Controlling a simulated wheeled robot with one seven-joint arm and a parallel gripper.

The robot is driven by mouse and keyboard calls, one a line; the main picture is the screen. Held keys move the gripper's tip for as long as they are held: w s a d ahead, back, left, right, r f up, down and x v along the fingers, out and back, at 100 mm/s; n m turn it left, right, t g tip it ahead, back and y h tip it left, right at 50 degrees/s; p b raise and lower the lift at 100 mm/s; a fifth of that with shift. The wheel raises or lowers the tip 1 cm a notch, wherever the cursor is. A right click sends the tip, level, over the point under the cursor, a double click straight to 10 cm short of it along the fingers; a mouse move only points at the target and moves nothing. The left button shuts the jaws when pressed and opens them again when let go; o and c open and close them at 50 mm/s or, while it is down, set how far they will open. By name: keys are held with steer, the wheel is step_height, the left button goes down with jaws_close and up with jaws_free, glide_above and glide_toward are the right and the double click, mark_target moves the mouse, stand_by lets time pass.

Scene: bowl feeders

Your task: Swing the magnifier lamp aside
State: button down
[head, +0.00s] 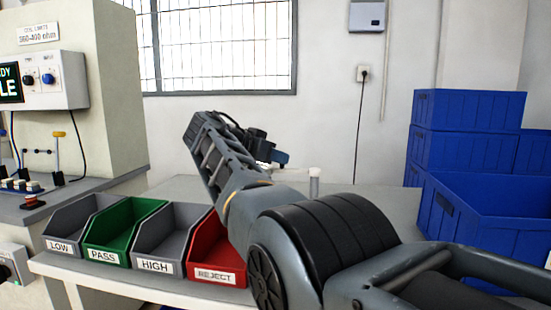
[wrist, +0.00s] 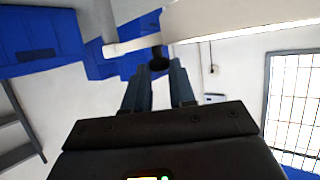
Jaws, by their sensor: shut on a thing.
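The magnifier lamp's white head (wrist: 235,18) fills the top of the wrist view, cut off by the frame edge. Its pale arm (wrist: 128,45) runs left from it. A dark handle (wrist: 160,60) hangs below the head, between the fingertips. My gripper (wrist: 159,72) is shut on this handle. In the head view my gripper (head: 280,157) is beyond my forearm, beside the lamp's pale arm (head: 298,170) and upright post (head: 314,186). The lamp head cannot be made out there, and my arm covers part of that area.
LOW (head: 62,228), PASS (head: 108,240), HIGH (head: 155,250) and REJECT (head: 200,262) bins line the bench's front left. Large blue crates (head: 490,215) are stacked at the right. A control box (head: 50,80) stands at the left. Bare bench (head: 360,188) shows behind the post.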

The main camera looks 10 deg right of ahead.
steer(key=c, duration=0.9)
jaws_free()
steer(key=shift+w, duration=0.1)
steer(key=p+v, duration=0.1)
steer(key=v, duration=0.6)
steer(key=shift+s+a, duration=0.25)
steer(key=shift+s, duration=0.05)
